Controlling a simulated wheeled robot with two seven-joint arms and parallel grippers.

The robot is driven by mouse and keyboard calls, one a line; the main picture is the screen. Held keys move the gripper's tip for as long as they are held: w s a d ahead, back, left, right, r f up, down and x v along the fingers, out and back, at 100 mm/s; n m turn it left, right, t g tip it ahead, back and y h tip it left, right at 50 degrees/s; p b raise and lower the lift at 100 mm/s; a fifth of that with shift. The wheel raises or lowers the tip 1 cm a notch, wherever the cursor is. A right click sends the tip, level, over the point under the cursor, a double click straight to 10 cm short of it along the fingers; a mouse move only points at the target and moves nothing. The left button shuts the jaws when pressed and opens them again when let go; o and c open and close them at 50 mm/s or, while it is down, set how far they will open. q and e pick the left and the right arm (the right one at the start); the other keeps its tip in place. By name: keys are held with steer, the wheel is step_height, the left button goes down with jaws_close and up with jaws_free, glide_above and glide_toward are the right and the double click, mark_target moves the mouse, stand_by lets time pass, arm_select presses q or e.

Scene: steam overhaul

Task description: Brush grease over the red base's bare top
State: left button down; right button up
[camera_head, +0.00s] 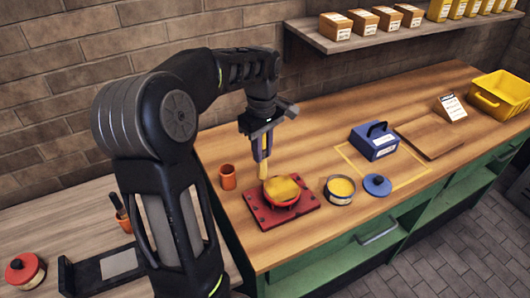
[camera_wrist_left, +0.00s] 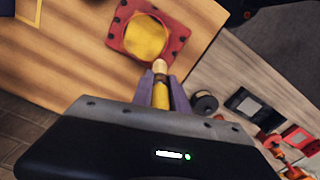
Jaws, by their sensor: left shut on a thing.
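The red base (camera_head: 259,214) lies on the wooden bench, with a raised round part in its middle. Yellow grease (camera_head: 281,189) covers most of that round top; the base (camera_wrist_left: 178,40) and the yellow patch (camera_wrist_left: 146,38) also show in the left wrist view. My left gripper (camera_head: 262,152) is shut on a brush with a yellow handle (camera_wrist_left: 160,94). The brush points down at the left edge of the round top; I cannot tell if its tip touches. An open tin of yellow grease (camera_head: 339,190) stands to the right of the base. My right gripper is not in view.
An orange cup (camera_head: 227,177) stands left of the base. A blue lid (camera_head: 377,185) lies right of the tin, with a blue handled box (camera_head: 374,141) behind. A wooden board (camera_head: 430,138) and yellow bin (camera_head: 500,95) are farther right. The bench's front edge is close to the base.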

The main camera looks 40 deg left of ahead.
arm_select(q)
steer(key=shift+r, duration=0.5)
steer(key=shift+w+r, duration=0.1)
steer(key=shift+r, duration=0.6)
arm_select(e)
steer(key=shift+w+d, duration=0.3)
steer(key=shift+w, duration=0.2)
arm_select(q)
steer(key=shift+d, duration=0.1)
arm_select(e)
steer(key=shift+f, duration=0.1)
